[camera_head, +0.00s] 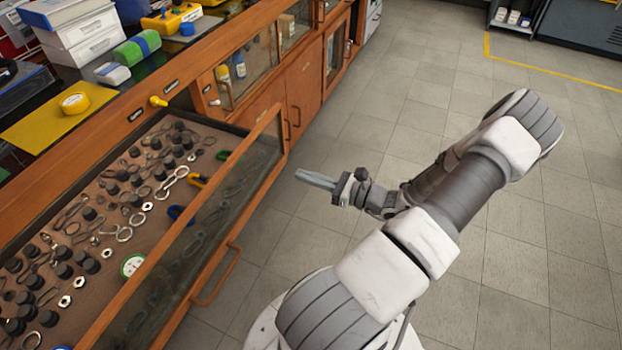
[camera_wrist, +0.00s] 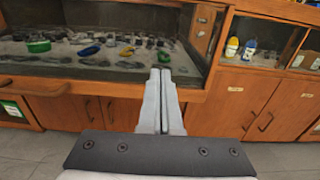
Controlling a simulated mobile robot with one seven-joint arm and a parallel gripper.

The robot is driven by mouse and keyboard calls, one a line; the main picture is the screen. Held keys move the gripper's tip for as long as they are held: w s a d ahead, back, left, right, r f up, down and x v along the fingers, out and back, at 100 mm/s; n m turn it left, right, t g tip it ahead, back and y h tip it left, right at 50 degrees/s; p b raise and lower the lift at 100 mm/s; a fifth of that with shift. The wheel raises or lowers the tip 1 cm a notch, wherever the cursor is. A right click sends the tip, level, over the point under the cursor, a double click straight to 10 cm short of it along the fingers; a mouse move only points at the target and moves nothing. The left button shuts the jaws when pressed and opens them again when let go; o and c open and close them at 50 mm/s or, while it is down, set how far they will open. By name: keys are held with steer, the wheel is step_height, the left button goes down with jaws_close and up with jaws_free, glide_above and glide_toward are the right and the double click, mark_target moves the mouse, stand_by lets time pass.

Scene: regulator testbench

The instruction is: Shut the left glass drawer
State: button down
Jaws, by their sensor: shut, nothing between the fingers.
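The left glass drawer (camera_head: 225,180) is pulled out from the wooden cabinet, with a wood-framed glass front and a brown bottom. Knobs, rings, nuts and tools lie in it. In the wrist view the drawer's front (camera_wrist: 110,82) is ahead, with its contents seen through the glass. My gripper (camera_head: 302,175) is shut and empty. It is in front of the drawer's right end, apart from it in the head view. In the wrist view its fingertips (camera_wrist: 160,72) overlap the right part of the drawer front; I cannot tell whether they touch.
Wooden cupboard doors (camera_head: 303,85) and a glass compartment with bottles (camera_wrist: 240,47) are to the right of the drawer. The counter holds boxes (camera_head: 75,35) and a yellow mat (camera_head: 45,125). The tiled floor is clear.

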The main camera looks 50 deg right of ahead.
mark_target(262, 161)
steer(key=b+x, duration=0.2)
steer(key=x, duration=0.7)
steer(key=shift+w+a+f, duration=0.1)
steer(key=shift+w, duration=0.15)
